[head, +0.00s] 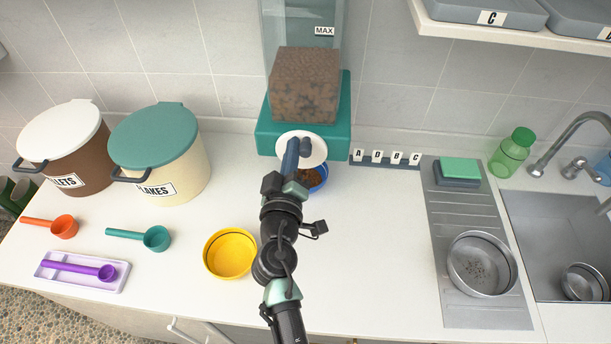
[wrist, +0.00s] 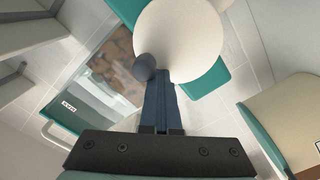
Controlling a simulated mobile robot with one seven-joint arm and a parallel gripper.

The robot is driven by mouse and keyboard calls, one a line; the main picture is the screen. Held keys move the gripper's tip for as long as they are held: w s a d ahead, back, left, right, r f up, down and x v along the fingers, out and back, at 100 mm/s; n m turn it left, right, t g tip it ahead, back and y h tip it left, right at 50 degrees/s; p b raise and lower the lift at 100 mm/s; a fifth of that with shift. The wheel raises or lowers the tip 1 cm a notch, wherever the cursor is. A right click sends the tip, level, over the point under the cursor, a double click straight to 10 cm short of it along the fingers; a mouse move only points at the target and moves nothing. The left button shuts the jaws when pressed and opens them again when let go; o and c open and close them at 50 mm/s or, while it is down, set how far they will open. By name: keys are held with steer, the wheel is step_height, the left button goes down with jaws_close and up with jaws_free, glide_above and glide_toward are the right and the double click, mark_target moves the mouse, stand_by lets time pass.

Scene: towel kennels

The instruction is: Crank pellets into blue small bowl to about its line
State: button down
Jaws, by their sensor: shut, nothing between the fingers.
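The pellet dispenser (head: 306,84) stands at the back wall, with a clear hopper of brown pellets and a teal base. A round white crank disc (head: 317,146) with a dark knob (head: 307,145) is on its front. In the wrist view the disc (wrist: 185,35) and knob (wrist: 144,67) are close ahead. My gripper (head: 296,150) is shut and empty, its fingertips (wrist: 160,85) by the disc and beside the knob; contact is unclear. The blue small bowl (head: 323,184) sits under the dispenser with brown pellets in it. My arm hides part of it, and its line cannot be seen.
A yellow bowl (head: 209,262) stands left of my arm. Orange (head: 64,228) and teal (head: 156,238) scoops, a purple scoop on a tray (head: 84,282) and two bins (head: 160,150) are further left. Letter tags (head: 386,158), a steel bowl (head: 480,268) and a sink are right. Counter right of my arm is clear.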

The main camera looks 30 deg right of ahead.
mark_target(309, 156)
steer(key=shift+s+d, duration=0.1)
steer(key=shift+d, duration=0.05)
steer(key=shift+s+d, duration=0.3)
steer(key=shift+d, duration=0.15)
stand_by(0.3)
steer(key=shift+s+d, duration=0.3)
steer(key=shift+d, duration=0.15)
steer(key=shift+s+d+f, duration=0.15)
steer(key=shift+s+d, duration=0.1)
steer(key=shift+d, duration=0.1)
stand_by(0.3)
steer(key=shift+s+d+f+b, duration=0.25)
steer(key=shift+d+f+b, duration=0.1)
steer(key=shift+d+b, duration=0.1)
